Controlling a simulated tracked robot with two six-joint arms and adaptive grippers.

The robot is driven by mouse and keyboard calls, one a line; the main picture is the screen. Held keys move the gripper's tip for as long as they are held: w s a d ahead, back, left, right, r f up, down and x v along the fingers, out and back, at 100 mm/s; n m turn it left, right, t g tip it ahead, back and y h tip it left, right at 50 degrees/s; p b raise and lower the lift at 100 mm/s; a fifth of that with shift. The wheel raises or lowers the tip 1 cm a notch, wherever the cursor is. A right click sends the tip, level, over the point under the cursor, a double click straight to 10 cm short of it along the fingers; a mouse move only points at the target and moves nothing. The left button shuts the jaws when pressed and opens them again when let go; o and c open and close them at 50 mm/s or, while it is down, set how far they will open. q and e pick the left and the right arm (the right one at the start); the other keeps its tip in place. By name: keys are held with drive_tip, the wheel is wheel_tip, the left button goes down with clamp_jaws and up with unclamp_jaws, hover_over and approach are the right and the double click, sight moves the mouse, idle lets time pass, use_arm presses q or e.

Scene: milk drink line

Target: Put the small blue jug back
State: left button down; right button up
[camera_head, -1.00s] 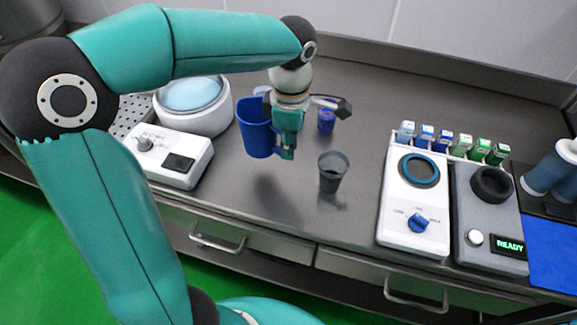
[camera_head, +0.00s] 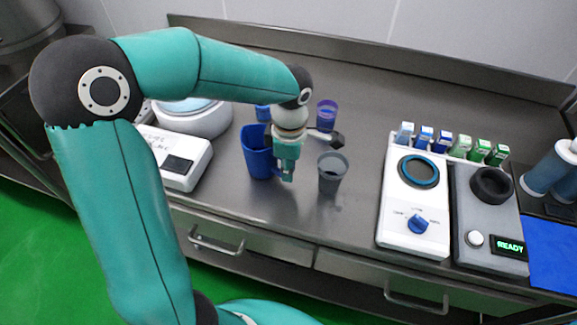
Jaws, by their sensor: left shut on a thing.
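The small blue jug (camera_head: 256,155) is upright on or just above the steel counter, left of a grey cup. My left gripper (camera_head: 286,170) is shut on the jug at its right side. The gripper hides part of that side, and I cannot tell whether the jug's base touches the counter. My right gripper is not in view.
The grey cup (camera_head: 332,174) stands close to the right of my left gripper. Behind are a purple-blue cup (camera_head: 327,114) and a partly hidden blue thing (camera_head: 263,113). A white machine (camera_head: 182,162) is at left; a dial unit (camera_head: 410,236) and a READY unit (camera_head: 487,258) are at right.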

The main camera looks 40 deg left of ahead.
use_arm(q)
drive_tip(key=c, duration=1.1)
unclamp_jaws()
drive_tip(key=shift+f, duration=0.1)
wheel_tip(320, 180, up, 12)
drive_tip(key=shift+d+r+p, duration=0.1)
drive_tip(key=shift+r+p, duration=0.05)
drive_tip(key=shift+p, duration=0.25)
